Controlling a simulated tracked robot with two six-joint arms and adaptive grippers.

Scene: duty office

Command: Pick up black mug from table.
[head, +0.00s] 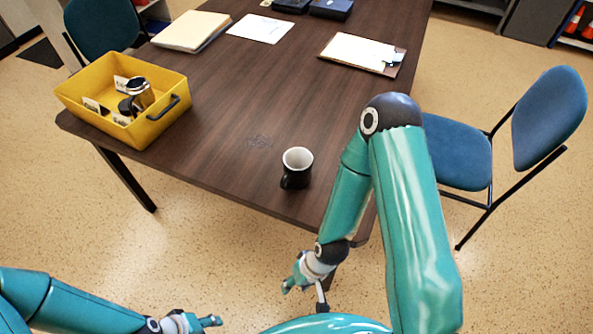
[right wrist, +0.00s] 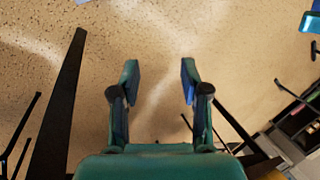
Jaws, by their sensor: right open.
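The black mug (head: 296,169) with a pale inside stands upright on the dark brown table (head: 240,95), close to its front edge. My right gripper (head: 303,288) hangs in front of the table edge, below and apart from the mug. In the right wrist view its two fingers (right wrist: 160,82) are spread with nothing between them but floor. The mug is not in the right wrist view. My left gripper (head: 208,322) is low at the bottom of the head view, away from the table; its finger opening is too unclear to judge.
A yellow bin (head: 160,122) with a metallic item and cards stands at the table's left. Papers (head: 262,28), a folder stack (head: 192,31) and a clipboard (head: 362,54) lie farther back. A blue chair (head: 458,150) stands at the right. The table around the mug is clear.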

